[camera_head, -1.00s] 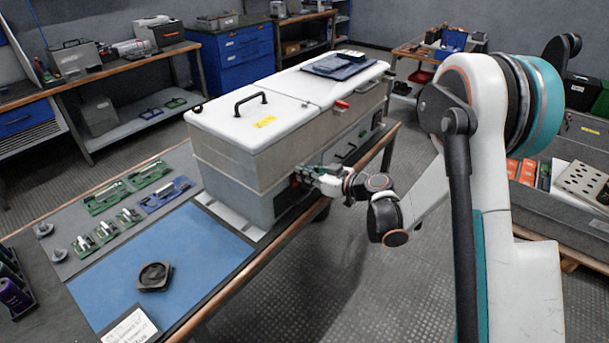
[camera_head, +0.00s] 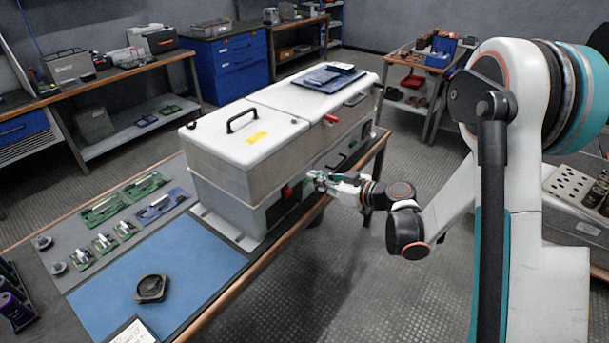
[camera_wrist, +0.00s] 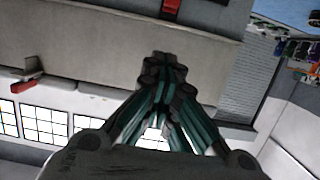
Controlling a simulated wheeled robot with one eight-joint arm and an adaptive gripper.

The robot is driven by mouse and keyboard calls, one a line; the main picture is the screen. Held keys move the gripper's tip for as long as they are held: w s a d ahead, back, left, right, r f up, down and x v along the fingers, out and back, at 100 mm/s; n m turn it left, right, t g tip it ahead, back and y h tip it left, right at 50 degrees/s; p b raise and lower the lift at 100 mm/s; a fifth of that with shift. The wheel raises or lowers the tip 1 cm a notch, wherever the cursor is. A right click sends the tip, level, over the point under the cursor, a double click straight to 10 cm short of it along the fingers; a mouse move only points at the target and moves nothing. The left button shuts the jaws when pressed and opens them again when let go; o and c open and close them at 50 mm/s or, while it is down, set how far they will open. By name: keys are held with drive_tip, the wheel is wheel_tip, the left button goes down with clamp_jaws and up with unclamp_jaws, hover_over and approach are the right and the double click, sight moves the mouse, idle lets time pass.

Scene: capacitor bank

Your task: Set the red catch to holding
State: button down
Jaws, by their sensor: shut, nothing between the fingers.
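A red catch (camera_head: 331,118) sits on the front of the long grey box, just under the white lid's edge. In the wrist view, a red-ended lever that looks like this catch (camera_wrist: 27,85) is at the left, apart from the fingers. A second red part (camera_head: 288,191) sits low on the box's front, in a dark recess; a red part also shows at the wrist view's top edge (camera_wrist: 171,7). My gripper (camera_head: 315,176) is shut and empty, in front of the box's lower front and below the lid catch. Its fingertips (camera_wrist: 165,67) are together. I cannot tell the catch's setting.
The box (camera_head: 225,175) stands on a wood-edged bench (camera_head: 262,252) with a blue mat (camera_head: 190,262). Its lid carries a black handle (camera_head: 243,119) and a dark blue tray (camera_head: 327,78). A metal handle (camera_head: 357,99) is right of the catch. Floor is clear in front.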

drive_tip(key=shift+v, duration=0.8)
drive_tip(key=s+d+r+m+g+h, duration=0.25)
drive_tip(key=s+r+m+h, duration=0.3)
drive_tip(key=s+r, duration=0.55)
drive_tip(key=s+d+m+h, duration=0.2)
drive_tip(key=s+d, duration=0.3)
drive_tip(key=s, duration=0.5)
drive_tip(key=s+d+m+h, duration=0.3)
drive_tip(key=s+d+h, duration=0.1)
drive_tip(key=s, duration=0.6)
drive_tip(key=shift+d+r, duration=0.45)
drive_tip(key=shift+d, duration=0.45)
drive_tip(key=shift+s+h, duration=0.1)
drive_tip(key=shift+h, duration=0.15)
